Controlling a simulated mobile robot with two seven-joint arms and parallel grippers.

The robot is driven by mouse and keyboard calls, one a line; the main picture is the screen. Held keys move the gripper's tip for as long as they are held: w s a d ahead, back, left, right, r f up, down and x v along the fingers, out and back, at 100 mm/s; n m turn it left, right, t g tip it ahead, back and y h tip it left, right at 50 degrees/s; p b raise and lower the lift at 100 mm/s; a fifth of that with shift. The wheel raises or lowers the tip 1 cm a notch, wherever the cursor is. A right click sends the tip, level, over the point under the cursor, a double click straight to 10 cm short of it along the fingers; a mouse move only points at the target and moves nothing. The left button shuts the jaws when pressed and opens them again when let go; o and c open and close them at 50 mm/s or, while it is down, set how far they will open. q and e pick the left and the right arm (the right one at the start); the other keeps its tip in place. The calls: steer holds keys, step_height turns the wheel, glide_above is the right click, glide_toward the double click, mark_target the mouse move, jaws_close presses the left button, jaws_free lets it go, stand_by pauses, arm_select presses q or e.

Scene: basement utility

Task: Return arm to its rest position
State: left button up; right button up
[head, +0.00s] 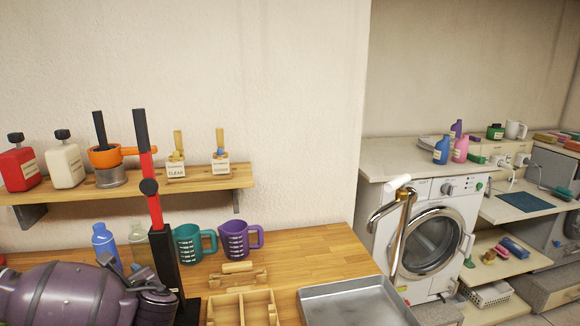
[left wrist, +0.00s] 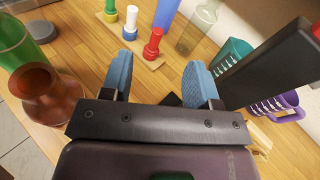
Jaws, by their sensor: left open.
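My left arm, purple and dark grey, comes in at the lower left of the head view and lies low over the wooden bench (head: 315,247). Its fingers do not show clearly there. In the left wrist view my left gripper (left wrist: 160,82) is open, with two blue-padded fingers wide apart. Nothing is between the pads except the bench top further off. My right gripper is not in view.
A black post with a red lever (head: 154,190) stands close beside my left arm. Teal (head: 188,244) and purple (head: 235,240) jugs, a wooden divided tray (head: 243,293) and a metal tray (head: 350,287) are to the right. A brown vase (left wrist: 38,88) and red stopper (left wrist: 153,44) are near my gripper.

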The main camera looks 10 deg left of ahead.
arm_select(q)
steer(key=s+d+f+n+g+h, duration=0.2)
steer(key=s+d+f+n+h, duration=0.35)
steer(key=s+d, duration=0.4)
steer(key=s+d+f+n+g+h, duration=0.2)
steer(key=s+d+f+n+h, duration=0.35)
steer(key=d, duration=0.75)
steer(key=s+a+f+n+g+h, duration=0.1)
steer(key=s+a+n, duration=0.3)
steer(key=s+n, duration=0.25)
steer(key=s+a+f+n, duration=0.1)
steer(key=s+a+n, duration=0.45)
steer(key=s, duration=0.25)
steer(key=w+f+t+b, duration=0.1)
steer(key=w+f+t, duration=0.6)
steer(key=f, duration=0.5)
steer(key=shift+d+f+m+t+h, duration=0.25)
steer(key=shift+d+m+t+h, duration=0.05)
steer(key=shift+d+t+h, duration=0.1)
